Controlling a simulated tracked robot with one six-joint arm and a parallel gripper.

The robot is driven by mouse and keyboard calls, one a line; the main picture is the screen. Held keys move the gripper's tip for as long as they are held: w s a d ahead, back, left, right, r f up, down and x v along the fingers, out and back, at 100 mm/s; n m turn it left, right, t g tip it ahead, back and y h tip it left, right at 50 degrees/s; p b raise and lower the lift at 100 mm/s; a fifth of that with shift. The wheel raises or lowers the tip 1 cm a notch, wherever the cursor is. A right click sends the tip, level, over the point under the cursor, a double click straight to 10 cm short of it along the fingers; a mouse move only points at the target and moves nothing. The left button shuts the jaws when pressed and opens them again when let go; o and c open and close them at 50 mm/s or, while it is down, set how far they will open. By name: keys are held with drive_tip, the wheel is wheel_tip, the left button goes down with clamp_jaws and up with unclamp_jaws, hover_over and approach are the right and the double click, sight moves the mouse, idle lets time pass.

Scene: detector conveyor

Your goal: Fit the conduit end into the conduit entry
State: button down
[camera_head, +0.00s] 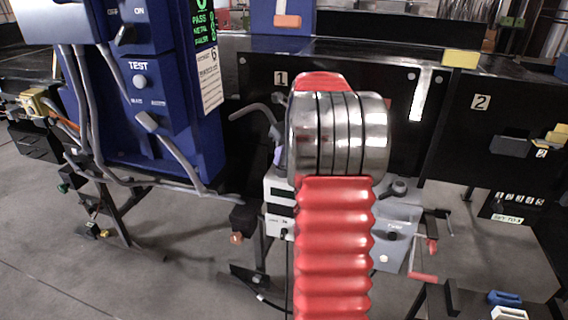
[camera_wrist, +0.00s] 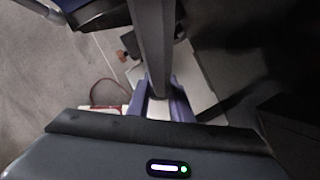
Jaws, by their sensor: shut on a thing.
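The conduit (camera_head: 254,107) is a grey curved tube that shows left of my arm in the head view, in front of the black panel marked 1. In the wrist view the conduit (camera_wrist: 153,42) appears as a thick grey bar running from the top edge down between the purple fingers. My gripper (camera_wrist: 160,98) is shut on it. In the head view my arm's red bellows and metal rings hide most of the gripper; only a sliver of purple shows. The far tip of the conduit is hidden behind the arm. I cannot pick out the conduit entry with certainty.
A blue control cabinet (camera_head: 160,110) with grey cables stands at left. A grey instrument box (camera_head: 397,230) with a red-handled crank (camera_head: 424,277) is below right of my arm. Black conveyor panels (camera_head: 500,120) run behind. Grey floor is open at lower left.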

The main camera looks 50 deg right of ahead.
drive_tip(key=shift+r, duration=0.15)
wheel_tip(320, 180, up, 10)
drive_tip(key=shift+f, duration=0.1)
idle(0.5)
idle(0.5)
